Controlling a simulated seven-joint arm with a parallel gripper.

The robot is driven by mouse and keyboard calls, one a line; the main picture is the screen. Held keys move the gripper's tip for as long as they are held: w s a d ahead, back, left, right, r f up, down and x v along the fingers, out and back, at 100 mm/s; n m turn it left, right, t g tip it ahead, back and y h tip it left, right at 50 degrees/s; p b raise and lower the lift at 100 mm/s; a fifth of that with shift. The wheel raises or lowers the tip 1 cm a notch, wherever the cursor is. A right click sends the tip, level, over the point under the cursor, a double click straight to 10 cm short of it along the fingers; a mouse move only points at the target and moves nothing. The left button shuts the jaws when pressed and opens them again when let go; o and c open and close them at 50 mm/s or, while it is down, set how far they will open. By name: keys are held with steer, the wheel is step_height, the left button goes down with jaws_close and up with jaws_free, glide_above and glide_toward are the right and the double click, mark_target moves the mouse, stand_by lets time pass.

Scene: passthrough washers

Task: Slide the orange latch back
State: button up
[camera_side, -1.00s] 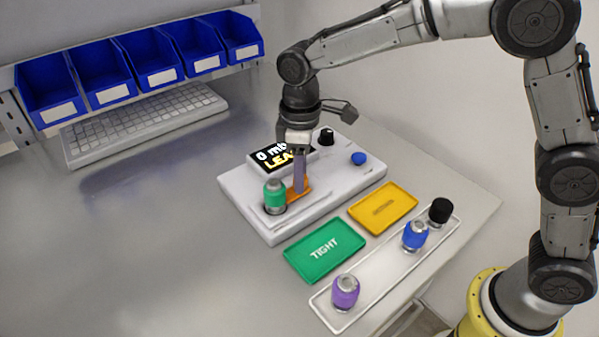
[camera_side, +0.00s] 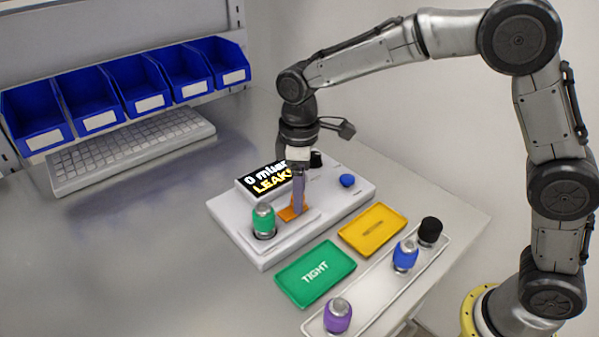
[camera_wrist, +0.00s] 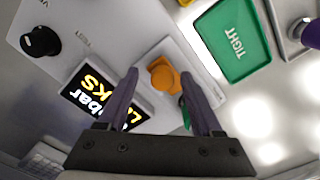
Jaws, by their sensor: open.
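The orange latch (camera_side: 290,213) lies on the pale test block (camera_side: 240,232), beside the green fitting (camera_side: 263,219). The fitting stands upright in the block. My gripper (camera_side: 299,210) points down at the latch, and its fingers hide part of it. In the wrist view the latch's rounded orange knob (camera_wrist: 164,77) sits between the tips of my open gripper (camera_wrist: 160,75). A gap shows between the knob and the fingers. The green fitting is mostly hidden behind the right finger there.
The block's display (camera_side: 268,180) reads "0 mbar LEAKS"; a black knob (camera_side: 315,159) and blue button (camera_side: 347,181) are near.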

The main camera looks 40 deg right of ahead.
step_height(320, 180, up, 14)
steer(key=shift+f, duration=0.2)
stand_by(0.4)
steer(key=s+d+r+m+t, duration=0.3)
steer(key=s+d+r, duration=0.5)
steer(key=s+d, duration=0.3)
steer(key=s+d+f+m+t, duration=0.2)
steer(key=s+f+m, duration=0.4)
steer(key=s+f, duration=0.7)
steer(key=shift+s+d+t, duration=0.3)
steer(key=shift+s+d, duration=0.35)
steer(key=shift+s, duration=0.05)
